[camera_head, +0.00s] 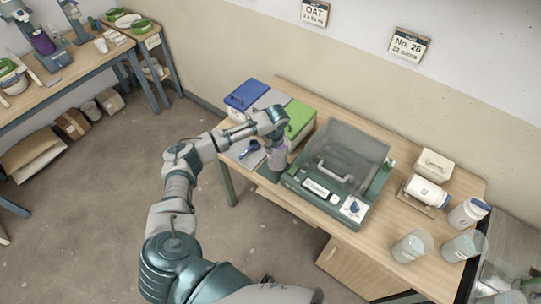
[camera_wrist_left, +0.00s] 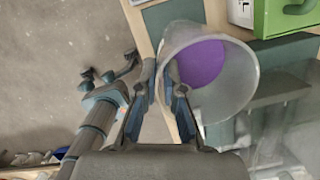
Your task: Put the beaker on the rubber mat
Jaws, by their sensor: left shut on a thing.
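My left gripper (camera_wrist_left: 168,85) is shut on a clear beaker (camera_wrist_left: 235,98) with purple contents, its fingers pinching the beaker's wall at the rim. A dark grey-green flat patch, likely the rubber mat (camera_wrist_left: 170,22), lies on the bench beyond the beaker in the wrist view. Whether the beaker's base touches anything is hidden. My right gripper is not in view.
A large green-based device with a clear lid (camera_head: 340,160) stands right of the gripper. A green box (camera_head: 300,117) and blue-lidded box (camera_head: 245,95) stand behind.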

